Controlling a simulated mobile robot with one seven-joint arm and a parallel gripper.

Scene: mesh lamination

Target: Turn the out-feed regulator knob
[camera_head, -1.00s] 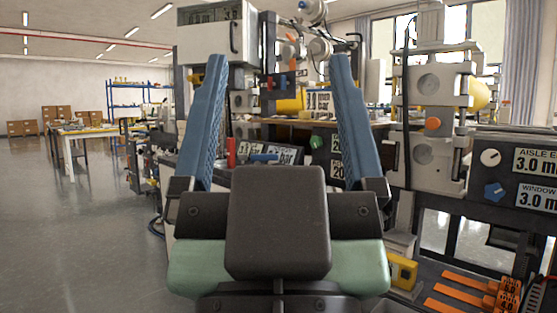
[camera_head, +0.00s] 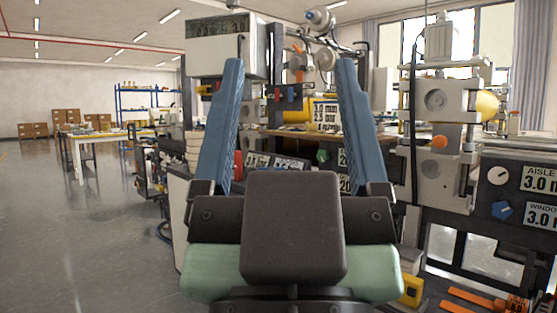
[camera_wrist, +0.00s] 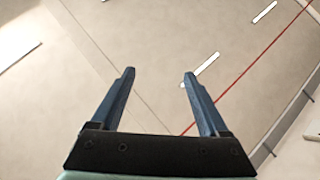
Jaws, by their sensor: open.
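My gripper (camera_head: 290,64) is open and empty, its two blue fingers pointing up in front of the machine in the head view. In the wrist view my gripper (camera_wrist: 160,75) is also open, with only ceiling and wall behind it. A green knob (camera_head: 322,156) shows between the fingers, beyond them. A white knob (camera_head: 498,175) and a blue knob (camera_head: 502,211) sit on a dark panel at the right, beside partly cut-off labels. No readable label names the out-feed regulator, so I cannot tell which knob it is. My gripper touches none of them.
The machine, with a grey box (camera_head: 222,48) and a white roller stand (camera_head: 440,140), fills the middle and right. Orange tools (camera_head: 475,300) lie low at the right. A table (camera_head: 85,140) and cardboard boxes (camera_head: 65,122) stand far left. Open floor (camera_head: 80,230) lies at the left.

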